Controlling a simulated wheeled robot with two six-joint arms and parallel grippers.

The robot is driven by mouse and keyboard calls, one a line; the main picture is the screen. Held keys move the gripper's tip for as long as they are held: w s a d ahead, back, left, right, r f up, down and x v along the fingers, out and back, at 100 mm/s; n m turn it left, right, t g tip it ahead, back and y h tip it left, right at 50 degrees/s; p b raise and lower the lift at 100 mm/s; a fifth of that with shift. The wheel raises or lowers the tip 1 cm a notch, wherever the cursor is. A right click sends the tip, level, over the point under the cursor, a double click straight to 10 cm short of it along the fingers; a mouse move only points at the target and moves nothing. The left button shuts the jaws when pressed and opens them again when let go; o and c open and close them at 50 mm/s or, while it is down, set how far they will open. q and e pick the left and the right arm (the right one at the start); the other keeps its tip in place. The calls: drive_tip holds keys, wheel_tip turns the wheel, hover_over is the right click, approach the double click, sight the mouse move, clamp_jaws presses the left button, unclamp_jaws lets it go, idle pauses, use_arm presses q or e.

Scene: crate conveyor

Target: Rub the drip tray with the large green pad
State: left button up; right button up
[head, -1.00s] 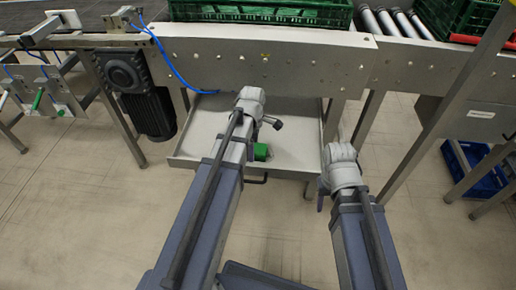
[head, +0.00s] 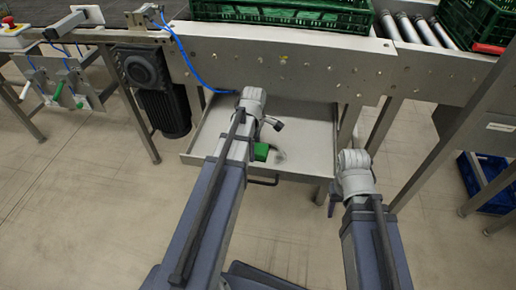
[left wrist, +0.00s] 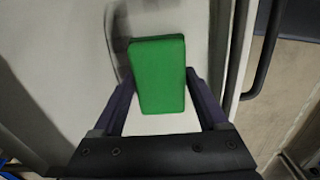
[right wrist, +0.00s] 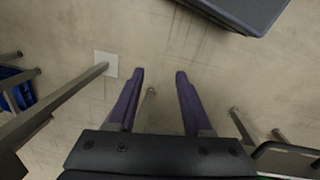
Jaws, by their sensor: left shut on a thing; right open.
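The drip tray (head: 215,130) is a pale metal drawer pulled out under the conveyor, with a dark handle on its front. The large green pad (left wrist: 158,75) is a green block between the fingers of my left gripper (left wrist: 158,95). In the head view the green pad (head: 261,152) is low inside the tray, partly hidden by my left arm; I cannot tell for sure if it touches the floor of the tray. A grey smear shows beside the pad. My right gripper (right wrist: 158,85) is open and empty over the floor, right of the tray.
The conveyor frame (head: 300,70) runs above the tray and carries green crates (head: 285,12). A black motor (head: 150,90) hangs left of the tray. Hanging tools with green and white handles (head: 60,88) are further left. A blue crate (head: 487,180) stands at right.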

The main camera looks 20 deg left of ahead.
use_arm(q)
drive_tip(key=shift+s+a, duration=0.15)
drive_tip(key=shift+a, duration=0.6)
drive_tip(key=shift+s+a, duration=0.15)
drive_tip(key=shift+a, duration=0.55)
drive_tip(key=shift+w, duration=0.15)
drive_tip(key=shift+w+a, duration=0.2)
drive_tip(key=shift+w, duration=1.1)
drive_tip(key=shift+w+d, duration=0.2)
drive_tip(key=shift+d, duration=0.75)
drive_tip(key=shift+w+d, duration=0.2)
drive_tip(key=shift+d, duration=0.7)
drive_tip(key=shift+w+d, duration=0.2)
drive_tip(key=shift+d, duration=0.65)
drive_tip(key=shift+w+d, duration=0.15)
drive_tip(key=shift+d, duration=0.65)
drive_tip(key=shift+d, duration=0.1)
